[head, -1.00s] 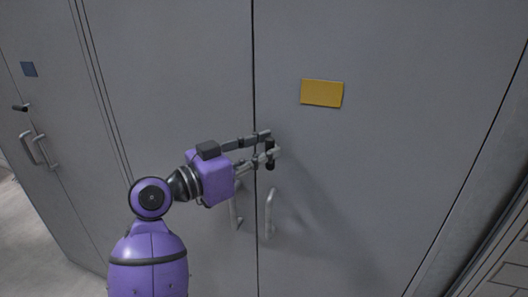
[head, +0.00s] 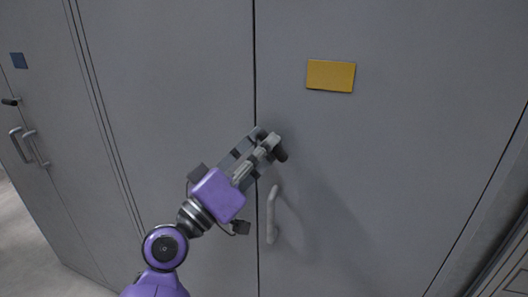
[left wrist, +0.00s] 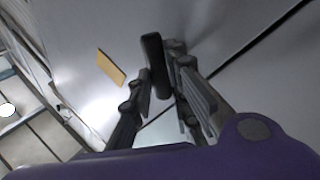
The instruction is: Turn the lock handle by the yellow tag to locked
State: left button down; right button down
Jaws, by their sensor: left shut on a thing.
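The yellow tag (head: 330,76) is on the right-hand grey door and also shows in the left wrist view (left wrist: 111,67). The dark lock handle (head: 281,155) is below and left of the tag, near the door seam. It slants down to the right in the head view. My left gripper (head: 267,142) is shut on this lock handle, its fingers reaching up and right across the seam. In the left wrist view the black lock handle (left wrist: 155,58) stands between the fingers (left wrist: 160,82). The fingers partly hide its pivot. My right gripper is out of view.
A grey pull handle (head: 271,214) stands just below my left gripper on the right-hand door. The door faces around the yellow tag are clear.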

pick_arm(q)
jog(key=n+t+y, duration=0.2)
jog(key=n, duration=0.3)
jog(key=n+t+y, duration=0.2)
jog(key=n+y, duration=0.1)
jog(key=n, duration=0.1)
jog(key=n+t+y, duration=0.2)
jog(key=n+t, duration=0.1)
jog(key=n, duration=0.2)
jog(key=shift+s+f+n+y, duration=0.1)
jog(key=shift+f+n+y, duration=0.2)
jog(key=shift+y, duration=0.1)
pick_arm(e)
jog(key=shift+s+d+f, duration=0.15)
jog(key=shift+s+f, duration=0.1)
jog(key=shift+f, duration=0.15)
pick_arm(q)
jog(key=shift+n, duration=0.4)
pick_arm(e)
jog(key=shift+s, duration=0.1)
pick_arm(q)
jog(key=c, duration=1.7)
grip_release()
jog(key=shift+o, duration=0.2)
jog(key=shift+f, duration=0.1)
jog(key=shift+f, duration=0.1)
